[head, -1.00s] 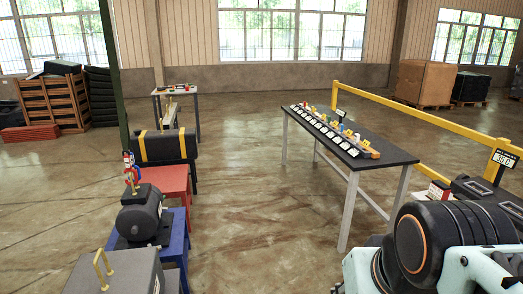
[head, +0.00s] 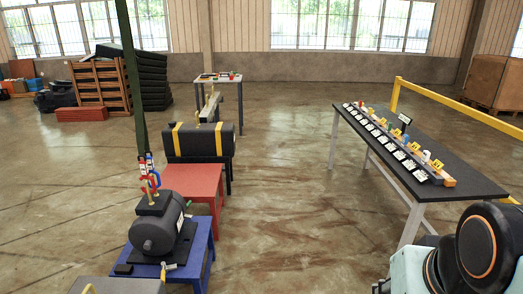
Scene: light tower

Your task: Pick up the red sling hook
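A small cluster of red, white and blue parts (head: 149,174) hangs in front of the dark green post, just above the black motor (head: 158,230) on the blue stand. Red hook-like shapes show in this cluster, but they are too small to tell which one is the red sling hook. A brass-coloured piece sits under them on top of the motor. My gripper is not in view; only a part of my arm shows at the lower right, well away from the cluster.
A red stand (head: 194,183) and a black cylinder with yellow bands (head: 198,143) stand behind the motor. A long black table (head: 465,188) with a row of tagged items is at right. A yellow rail (head: 455,104) runs behind it. Open floor lies between.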

